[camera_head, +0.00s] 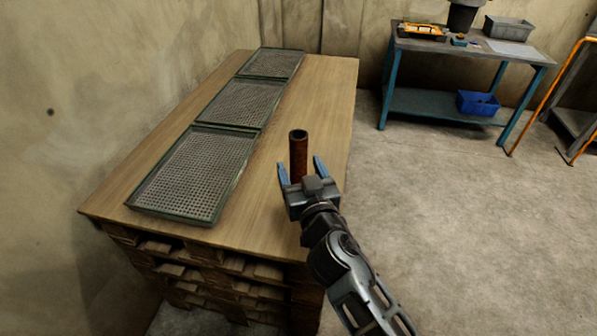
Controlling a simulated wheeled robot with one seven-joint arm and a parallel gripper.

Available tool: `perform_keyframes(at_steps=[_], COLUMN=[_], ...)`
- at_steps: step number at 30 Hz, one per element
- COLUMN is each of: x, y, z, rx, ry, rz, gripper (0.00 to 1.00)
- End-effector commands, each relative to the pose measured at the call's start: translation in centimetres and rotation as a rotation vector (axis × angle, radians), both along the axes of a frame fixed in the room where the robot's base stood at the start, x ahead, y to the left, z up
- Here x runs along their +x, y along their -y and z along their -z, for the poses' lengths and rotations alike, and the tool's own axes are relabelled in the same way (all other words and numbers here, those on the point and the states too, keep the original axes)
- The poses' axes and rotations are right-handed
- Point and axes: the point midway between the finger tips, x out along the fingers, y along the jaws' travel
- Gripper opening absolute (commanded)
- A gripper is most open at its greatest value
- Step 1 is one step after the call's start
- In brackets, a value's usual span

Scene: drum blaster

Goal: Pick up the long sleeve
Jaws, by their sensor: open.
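The long sleeve (299,152) is a rusty brown tube with a dark open top. It stands upright on the wooden table top (315,95), near the right edge. My gripper (301,170) is open, with its two blue fingers pointing away from me. One finger shows to the left of the sleeve and one to the right. The sleeve's lower end is hidden behind the gripper body. I cannot tell whether the fingers touch it.
Three mesh trays, near (192,172), middle (240,101) and far (272,63), lie in a row along the table's left side. The table rests on stacked pallets (200,275). A workbench (470,48) with bins stands at the back right. Open floor lies right of the table.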

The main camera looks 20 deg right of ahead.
Motion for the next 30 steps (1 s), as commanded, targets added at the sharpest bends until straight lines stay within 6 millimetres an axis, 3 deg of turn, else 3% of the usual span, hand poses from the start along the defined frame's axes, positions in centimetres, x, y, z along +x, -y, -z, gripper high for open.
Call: perform_keyframes(at_steps=[13,23,30], x=[5.3,6.1,6.1], y=[1.5,1.6,1.6], z=[-0.5,-0.3,-0.3], rx=[-0.002,-0.001,-0.001], ry=[0.001,-0.001,-0.001], rz=[0.0,-0.001,-0.001], gripper=[0.71,0.71,0.5])
